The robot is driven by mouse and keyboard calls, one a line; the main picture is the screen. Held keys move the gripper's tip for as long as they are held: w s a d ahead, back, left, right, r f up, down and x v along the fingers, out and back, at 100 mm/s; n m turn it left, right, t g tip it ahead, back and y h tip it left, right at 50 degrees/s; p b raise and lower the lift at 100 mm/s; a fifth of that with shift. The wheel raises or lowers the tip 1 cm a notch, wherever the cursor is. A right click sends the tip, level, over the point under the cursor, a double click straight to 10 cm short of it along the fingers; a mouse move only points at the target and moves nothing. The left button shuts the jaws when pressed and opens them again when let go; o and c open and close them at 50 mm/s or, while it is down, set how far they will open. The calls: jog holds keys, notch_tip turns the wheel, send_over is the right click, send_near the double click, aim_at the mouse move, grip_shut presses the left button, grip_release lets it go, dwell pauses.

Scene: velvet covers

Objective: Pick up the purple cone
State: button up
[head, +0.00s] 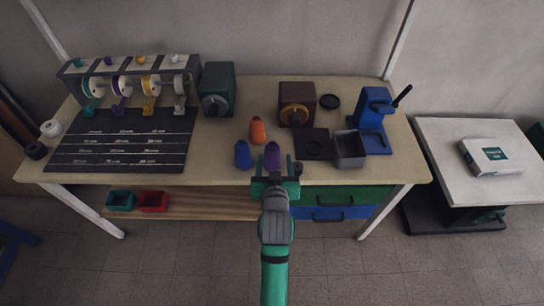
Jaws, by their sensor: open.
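The purple cone (272,155) stands upright near the front edge of the workbench. My gripper (274,172) is open at the bench's front edge, right by the cone. Its jaws cover the cone's lower part in this view, so I cannot tell whether they are around it or touching it. A blue cone (242,155) stands just to the left, and an orange cone (257,131) stands a little farther back.
A grey open box (349,149), a black square plate (312,144) and a blue press (373,120) stand to the right. A dark mat (120,148) and spool rack (130,80) fill the left. A dark red machine (297,104) stands behind.

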aim_at(274, 151)
jog(key=shift+w+r, duration=0.15)
jog(key=shift+w, duration=0.55)
jog(key=x, duration=0.5)
jog(key=shift+a+x, duration=0.2)
jog(key=shift+x, duration=1.05)
jog(key=shift+a+x, duration=0.15)
jog(key=shift+x, duration=1.1)
jog(key=shift+c, duration=0.3)
jog(key=c, duration=1.1)
